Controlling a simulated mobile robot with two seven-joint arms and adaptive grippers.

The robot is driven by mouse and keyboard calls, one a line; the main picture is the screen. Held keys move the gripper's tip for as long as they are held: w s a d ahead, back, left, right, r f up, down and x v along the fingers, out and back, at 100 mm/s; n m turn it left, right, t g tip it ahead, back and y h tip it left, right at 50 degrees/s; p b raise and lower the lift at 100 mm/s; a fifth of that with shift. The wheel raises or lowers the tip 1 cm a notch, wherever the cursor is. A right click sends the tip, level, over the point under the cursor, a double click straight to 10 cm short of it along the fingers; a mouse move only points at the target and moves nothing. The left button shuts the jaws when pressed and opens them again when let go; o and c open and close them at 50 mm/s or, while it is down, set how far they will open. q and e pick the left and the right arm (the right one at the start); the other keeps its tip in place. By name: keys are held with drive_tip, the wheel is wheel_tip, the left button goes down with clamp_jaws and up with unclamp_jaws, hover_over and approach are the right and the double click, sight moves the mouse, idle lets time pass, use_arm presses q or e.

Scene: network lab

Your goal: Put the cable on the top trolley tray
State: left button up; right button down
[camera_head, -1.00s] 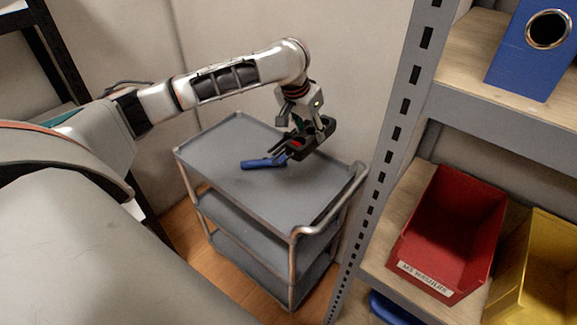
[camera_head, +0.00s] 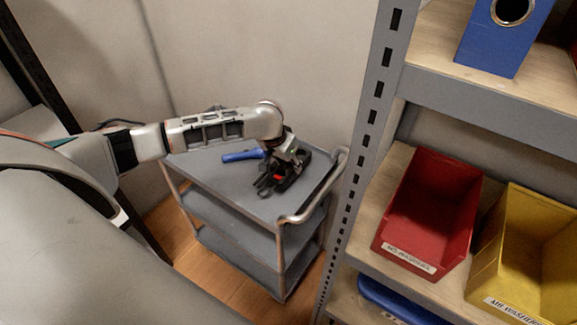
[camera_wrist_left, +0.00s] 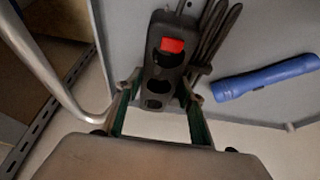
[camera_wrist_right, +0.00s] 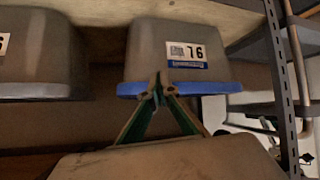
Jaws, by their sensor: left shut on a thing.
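The cable is a black power strip (camera_wrist_left: 160,68) with a red switch and a bundled black cord beside it in the left wrist view. My left gripper (camera_wrist_left: 160,92) is shut on the strip, one finger on each side. In the head view my left gripper (camera_head: 286,168) and the black strip are over the right part of the top trolley tray (camera_head: 215,176), very low or touching; I cannot tell which. The gripper and wrist partly hide the strip there. My right gripper (camera_wrist_right: 157,88) shows only in its wrist view, fingertips together, with nothing seen between them.
A blue flashlight (camera_head: 242,155) lies on the top tray, left of the strip. The trolley's push handle (camera_head: 318,200) rises at its right end. A grey shelf upright (camera_head: 362,150) stands close by, with red (camera_head: 425,215) and yellow (camera_head: 520,250) bins. Bare tray shows toward the front.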

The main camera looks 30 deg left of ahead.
use_arm(q)
drive_tip(key=shift+f, duration=0.55)
use_arm(e)
drive_tip(key=shift+s+d, duration=0.15)
use_arm(q)
drive_tip(key=shift+f, duration=0.1)
use_arm(e)
drive_tip(key=shift+d+f, duration=0.15)
use_arm(q)
drive_tip(key=o, duration=1.6)
drive_tip(key=shift+c, duration=0.2)
drive_tip(key=v, duration=1.2)
use_arm(e)
drive_tip(key=shift+a, duration=0.2)
drive_tip(key=shift+d, duration=0.2)
